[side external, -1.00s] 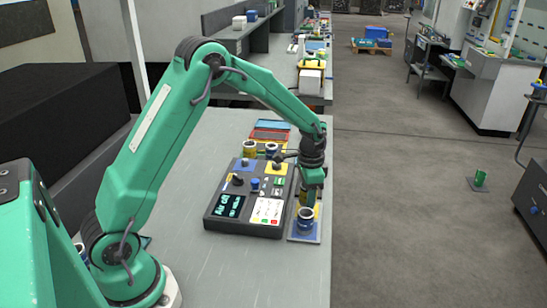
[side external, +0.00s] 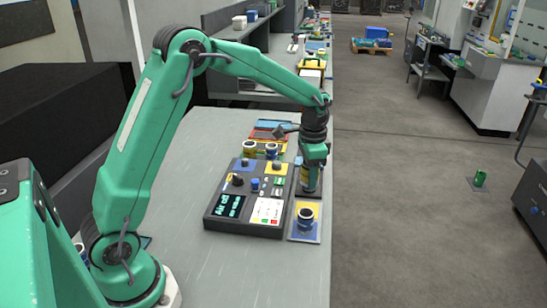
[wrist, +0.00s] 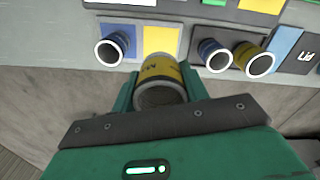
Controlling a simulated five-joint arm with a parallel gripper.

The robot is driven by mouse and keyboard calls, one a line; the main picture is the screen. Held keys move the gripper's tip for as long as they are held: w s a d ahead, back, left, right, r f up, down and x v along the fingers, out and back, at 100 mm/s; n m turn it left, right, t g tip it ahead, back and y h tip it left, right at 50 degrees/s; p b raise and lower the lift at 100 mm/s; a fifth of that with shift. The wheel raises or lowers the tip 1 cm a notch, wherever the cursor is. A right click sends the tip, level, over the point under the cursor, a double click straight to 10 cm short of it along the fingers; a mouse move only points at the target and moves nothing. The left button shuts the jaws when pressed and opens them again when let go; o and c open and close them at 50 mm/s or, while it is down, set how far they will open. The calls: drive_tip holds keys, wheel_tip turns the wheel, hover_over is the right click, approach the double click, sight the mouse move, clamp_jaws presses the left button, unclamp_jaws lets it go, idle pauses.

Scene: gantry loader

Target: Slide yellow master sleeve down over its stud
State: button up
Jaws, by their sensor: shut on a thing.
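My gripper (wrist: 158,92) is shut on the yellow master sleeve (wrist: 164,70), whose jaws hold it from both sides. In the side external view my gripper (side external: 311,185) is beside the control box's right edge, beyond the blue sleeve; there I cannot make out the yellow sleeve. In the wrist view a yellow pad (wrist: 163,39) lies just past the held sleeve, next to a blue pad (wrist: 118,30). Its stud is not visible. I cannot tell the sleeve's height above the plate.
A blue sleeve (side external: 305,216) stands on the near end of the plate; it also shows in the wrist view (wrist: 109,51). The control box (side external: 245,205) is at left. Another blue sleeve (wrist: 213,56) and a yellow sleeve (wrist: 254,60) stand right of the held one.

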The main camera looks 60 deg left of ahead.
wheel_tip(320, 180, up, 2)
drive_tip(key=n, duration=0.6)
hover_over(276, 162)
drive_tip(key=shift+w+r, duration=0.1)
drive_tip(key=shift+d+f, duration=0.1)
drive_tip(key=shift+f, duration=0.15)
drive_tip(key=shift+f, duration=3.65)
drive_tip(key=shift+f, duration=0.2)
drive_tip(key=o, duration=1.3)
drive_tip(key=shift+c, duration=0.2)
